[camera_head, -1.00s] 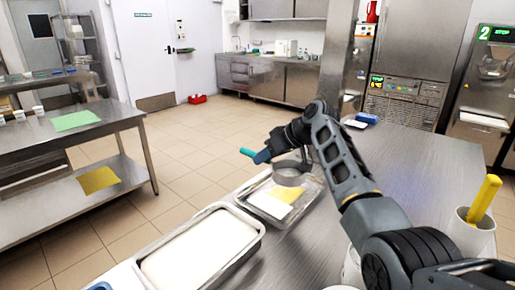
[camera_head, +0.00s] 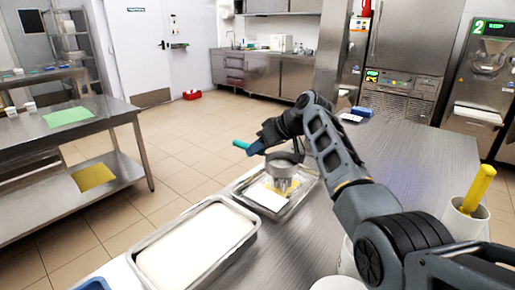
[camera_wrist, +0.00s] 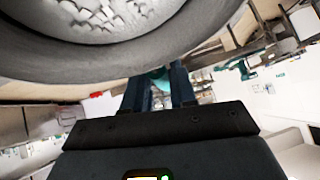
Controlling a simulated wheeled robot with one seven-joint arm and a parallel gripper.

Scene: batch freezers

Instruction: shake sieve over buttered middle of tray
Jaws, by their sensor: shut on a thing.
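My gripper (camera_head: 262,146) is shut on the teal handle (camera_head: 241,145) of the sieve. The sieve (camera_head: 283,159) is a round grey metal drum held above a metal tray, and its rim and underside fill the top of the wrist view (camera_wrist: 90,40). A pale, streaky patch shows just below it, like falling powder. The tray (camera_head: 237,188) stands on the steel table and holds a yellow area (camera_head: 297,187), partly hidden by the sieve, and a white patch (camera_head: 266,197) at its front.
A larger tray (camera_head: 253,238) filled with white stands nearer on the same steel table (camera_head: 340,215). A white tub with a yellow handle (camera_head: 477,188) is at the right. A blue item (camera_head: 362,111) lies at the back.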

